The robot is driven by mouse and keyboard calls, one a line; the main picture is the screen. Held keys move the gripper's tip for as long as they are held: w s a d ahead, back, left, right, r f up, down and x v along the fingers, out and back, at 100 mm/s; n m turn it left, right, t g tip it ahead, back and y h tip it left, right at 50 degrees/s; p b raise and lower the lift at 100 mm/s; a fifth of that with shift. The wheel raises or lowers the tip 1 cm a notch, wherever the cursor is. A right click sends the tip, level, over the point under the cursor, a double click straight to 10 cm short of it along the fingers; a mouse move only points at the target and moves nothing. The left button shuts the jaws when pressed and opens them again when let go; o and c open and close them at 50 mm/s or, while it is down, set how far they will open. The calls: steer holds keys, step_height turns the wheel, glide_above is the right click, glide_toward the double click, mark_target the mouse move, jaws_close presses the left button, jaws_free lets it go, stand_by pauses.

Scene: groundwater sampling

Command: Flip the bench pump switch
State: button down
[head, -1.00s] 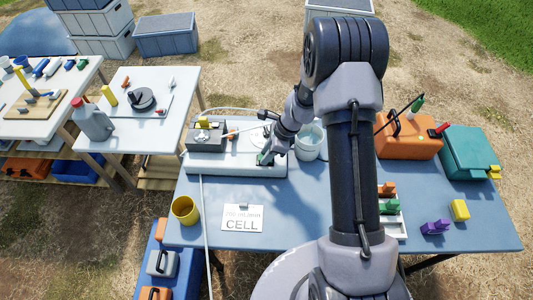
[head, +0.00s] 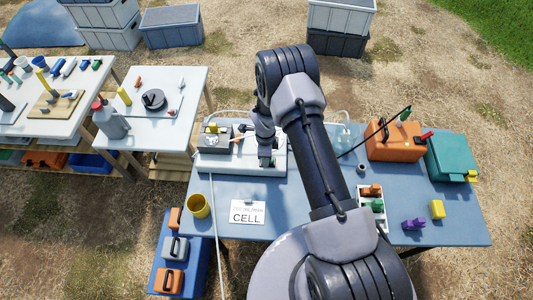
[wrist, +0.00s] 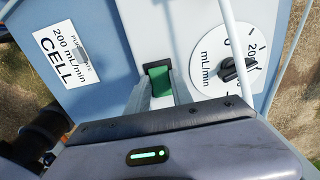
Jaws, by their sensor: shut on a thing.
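The bench pump is a white unit (head: 235,168) with a grey box on its left, standing on the blue table's back left. In the wrist view its white top (wrist: 185,30) carries a green switch (wrist: 160,84) in a black frame and a round flow dial (wrist: 236,70) marked mL/min with a black knob. My gripper (wrist: 160,97) is shut on the green switch, with one finger on each side of it. In the head view my gripper (head: 265,160) reaches down onto the pump, and my wrist largely hides the switch.
A card reading 200 mL/min CELL (head: 247,212) lies in front of the pump, with a yellow cup (head: 198,206) to its left. A clear vessel (head: 343,135) stands right of the pump. An orange case (head: 392,143) and a teal case (head: 450,158) are farther right.

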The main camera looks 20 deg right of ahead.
steer(key=c, duration=1.1)
jaws_free()
step_height(320, 180, up, 18)
steer(key=shift+a+f+p, duration=0.1)
steer(key=shift+f+p, duration=0.15)
steer(key=shift+p, duration=0.6)
